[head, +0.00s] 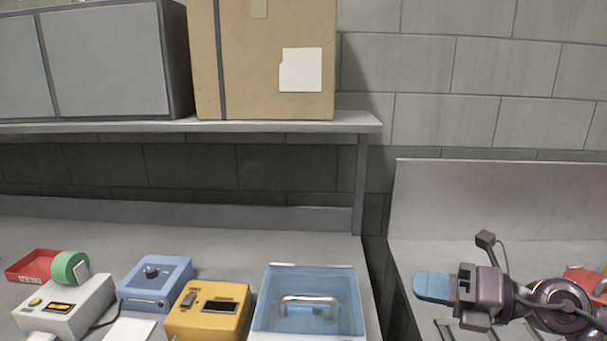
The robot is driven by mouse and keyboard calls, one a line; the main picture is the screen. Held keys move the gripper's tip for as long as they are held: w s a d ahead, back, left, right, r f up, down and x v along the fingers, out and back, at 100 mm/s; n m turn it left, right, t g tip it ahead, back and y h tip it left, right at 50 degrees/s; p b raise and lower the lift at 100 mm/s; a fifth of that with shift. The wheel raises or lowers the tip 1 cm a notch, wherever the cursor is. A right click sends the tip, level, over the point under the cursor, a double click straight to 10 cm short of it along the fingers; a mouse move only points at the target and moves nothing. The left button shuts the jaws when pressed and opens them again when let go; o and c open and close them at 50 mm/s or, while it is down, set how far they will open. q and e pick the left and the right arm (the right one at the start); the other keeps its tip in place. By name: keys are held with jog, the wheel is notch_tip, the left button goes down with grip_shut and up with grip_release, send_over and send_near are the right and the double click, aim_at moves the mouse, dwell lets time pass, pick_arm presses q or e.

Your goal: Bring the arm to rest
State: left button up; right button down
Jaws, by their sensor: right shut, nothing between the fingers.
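My right gripper (432,287) is at the lower right, with its blue fingers pressed together and pointing left. It is shut and holds nothing. My right arm comes in from the right edge, over the grey bench on the right (410,262). Whether any part of it touches the bench I cannot tell. My left gripper is not in view.
On the left bench (225,245) stand a blue clear-lidded box (345,290), a yellow device (207,320), a blue device (155,285), a white device (85,300) and a red tray (28,262). A shelf (355,121) above holds a cardboard box (262,60). A red object (583,280) sits behind my arm.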

jog(key=w+d+f+m+t+h, duration=0.2)
jog(key=w+d+m+t, duration=0.25)
jog(key=m+t, duration=0.7)
jog(key=s+d+f+m+h, duration=0.1)
jog(key=d+f+m+h, duration=0.4)
jog(key=f+m+h, duration=0.65)
jog(key=s+f+m+g+h, duration=0.1)
jog(key=s+f+m+g, duration=0.2)
jog(key=s+f+m, duration=0.3)
jog(key=s+f+m+g+h, duration=0.1)
jog(key=s+f+m+g, duration=0.3)
jog(key=s+f, duration=0.9)
notch_tip(320, 180, down, 4)
jog(key=m, duration=0.3)
jog(key=shift+a+f+m, duration=0.15)
jog(key=shift+a+m, duration=0.05)
jog(key=shift+m, duration=0.1)
